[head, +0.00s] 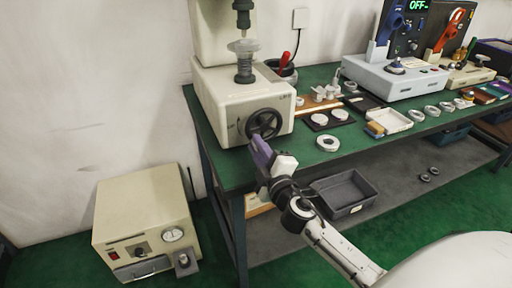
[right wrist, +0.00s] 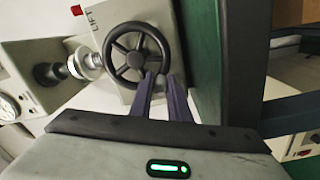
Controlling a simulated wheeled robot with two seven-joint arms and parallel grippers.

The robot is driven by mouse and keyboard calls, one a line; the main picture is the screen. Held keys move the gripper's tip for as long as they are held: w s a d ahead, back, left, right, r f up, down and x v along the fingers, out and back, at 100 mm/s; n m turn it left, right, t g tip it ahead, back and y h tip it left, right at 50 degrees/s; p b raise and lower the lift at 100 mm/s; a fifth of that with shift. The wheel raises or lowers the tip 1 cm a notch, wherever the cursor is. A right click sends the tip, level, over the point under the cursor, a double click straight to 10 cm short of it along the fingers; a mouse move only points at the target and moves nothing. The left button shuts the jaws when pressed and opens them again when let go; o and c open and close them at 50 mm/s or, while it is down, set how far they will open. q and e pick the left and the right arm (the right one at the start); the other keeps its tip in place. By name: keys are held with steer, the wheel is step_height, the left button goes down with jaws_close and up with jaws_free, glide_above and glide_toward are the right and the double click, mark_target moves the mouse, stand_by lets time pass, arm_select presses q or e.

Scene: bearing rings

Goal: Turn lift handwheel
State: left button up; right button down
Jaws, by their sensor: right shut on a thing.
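The lift handwheel (head: 264,123) is a black spoked wheel on the front of a cream machine (head: 225,95) at the left end of the green bench. It also shows large in the right wrist view (right wrist: 137,58), with lettering on the panel beside it. My right gripper (head: 257,146) reaches up to the wheel's lower edge. In the right wrist view its dark fingers (right wrist: 161,84) are shut at the wheel's rim, around the grip knob there. The fingers partly hide what they hold. My left gripper is in neither view.
Bearing rings (head: 327,143), small trays and a grey-blue fixture (head: 395,75) stand along the bench to the right. A grey bin (head: 344,194) sits on the lower shelf. A beige box with a gauge (head: 146,222) stands on the floor at left.

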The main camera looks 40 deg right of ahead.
steer(key=shift+f+n, duration=0.15)
steer(key=shift+n, duration=0.25)
steer(key=c, duration=1.7)
jaws_free()
steer(key=b+v, duration=0.1)
steer(key=v, duration=0.9)
steer(key=shift+s+b, duration=0.2)
steer(key=shift+b, duration=0.1)
